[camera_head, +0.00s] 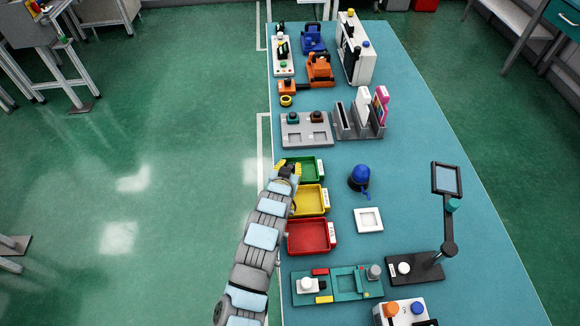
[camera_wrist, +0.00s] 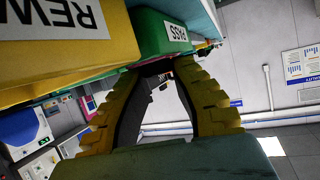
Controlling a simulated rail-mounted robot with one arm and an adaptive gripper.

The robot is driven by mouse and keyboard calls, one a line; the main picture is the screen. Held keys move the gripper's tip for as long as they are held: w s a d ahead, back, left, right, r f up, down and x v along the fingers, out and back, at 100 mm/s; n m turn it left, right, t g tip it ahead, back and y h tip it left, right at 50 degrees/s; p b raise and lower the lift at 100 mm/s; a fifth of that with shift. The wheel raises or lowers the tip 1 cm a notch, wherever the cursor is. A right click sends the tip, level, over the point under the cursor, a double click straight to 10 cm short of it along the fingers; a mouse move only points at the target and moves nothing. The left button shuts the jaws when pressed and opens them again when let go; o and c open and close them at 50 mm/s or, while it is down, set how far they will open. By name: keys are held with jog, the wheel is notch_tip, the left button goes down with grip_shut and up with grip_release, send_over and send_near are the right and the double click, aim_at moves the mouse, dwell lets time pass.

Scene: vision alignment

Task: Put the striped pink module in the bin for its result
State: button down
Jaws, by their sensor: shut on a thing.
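A pink module (camera_head: 381,108) with light and dark markings stands upright in the right part of the grey slotted rack (camera_head: 345,134). A white module (camera_head: 362,106) stands beside it. The green bin (camera_head: 312,158), yellow bin (camera_head: 312,213) and red bin (camera_head: 311,251) line the table's left edge. My gripper (camera_head: 287,171) is low at the outer side of the green bin, away from the rack. In the wrist view, its fingertips (camera_wrist: 160,68) come together near the green PASS bin (camera_wrist: 148,35). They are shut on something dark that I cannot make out.
The yellow REWORK bin (camera_wrist: 110,48) is close at upper left in the wrist view. A blue dome lamp (camera_head: 360,178) and white square tray (camera_head: 368,220) stand right of the bins. A grey two-recess fixture (camera_head: 306,131) is left of the rack.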

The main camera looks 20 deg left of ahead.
jog(key=shift+w, duration=0.1)
jog(key=c, duration=1)
grip_release()
jog(key=shift+s+r, duration=0.2)
jog(key=shift+r, duration=0.05)
jog(key=shift+p+v, duration=0.95)
jog(key=shift+v, duration=4.85)
